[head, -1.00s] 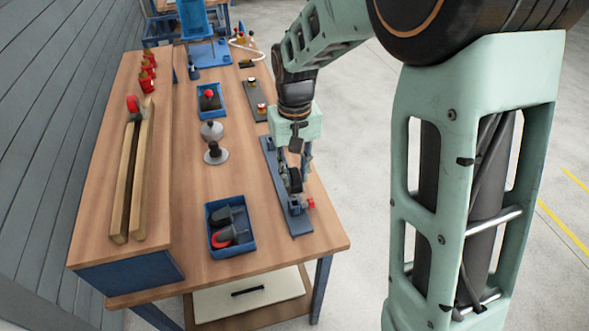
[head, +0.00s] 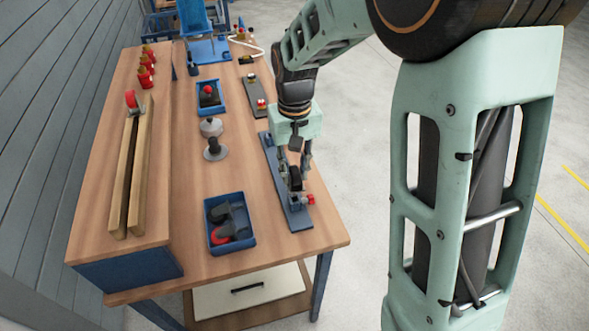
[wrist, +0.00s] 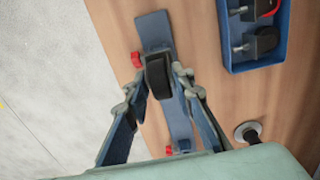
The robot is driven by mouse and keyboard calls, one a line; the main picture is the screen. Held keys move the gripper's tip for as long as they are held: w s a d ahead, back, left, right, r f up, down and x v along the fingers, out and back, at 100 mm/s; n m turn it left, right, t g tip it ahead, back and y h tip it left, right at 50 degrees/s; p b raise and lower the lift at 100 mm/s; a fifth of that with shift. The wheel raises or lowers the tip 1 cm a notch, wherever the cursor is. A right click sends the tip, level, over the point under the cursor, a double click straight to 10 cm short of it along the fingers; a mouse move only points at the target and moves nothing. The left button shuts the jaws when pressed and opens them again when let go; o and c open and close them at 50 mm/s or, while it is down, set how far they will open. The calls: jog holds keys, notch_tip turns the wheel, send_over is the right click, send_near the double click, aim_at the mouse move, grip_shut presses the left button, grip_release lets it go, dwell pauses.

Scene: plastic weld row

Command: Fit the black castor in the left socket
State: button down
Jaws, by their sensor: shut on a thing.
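My gripper (wrist: 158,78) is shut on the black castor (wrist: 158,75), with one finger on each side of its wheel. The castor also shows in the head view (head: 296,179), over the near part of the long blue-grey fixture plate (head: 300,222). The plate shows in the wrist view (wrist: 154,30) too, running under the castor. A red clamp handle (wrist: 137,60) is beside the castor, and a second red part (wrist: 170,150) is farther along the plate. The castor and fingers hide the socket, so I cannot tell whether the stem is in it.
A blue tray (head: 250,242) with black and red castors stands left of the fixture. Grey round-based posts (head: 215,155) and another blue tray (head: 220,111) stand behind it. A wooden rail (head: 118,195) with a red wheel is on the far left. The table's right edge is close to the fixture.

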dwell(0.4)
jog(key=shift+f+b, duration=0.7)
jog(key=shift+f, duration=0.3)
jog(key=shift+f, duration=0.25)
jog(key=shift+f+b, duration=0.45)
jog(key=shift+f, duration=0.05)
jog(key=shift+f+b, duration=0.3)
jog(key=shift+f, duration=0.25)
dwell(1.1)
jog(key=c, duration=1.2)
grip_release()
jog(key=shift+o, duration=0.2)
jog(key=shift+r, duration=0.1)
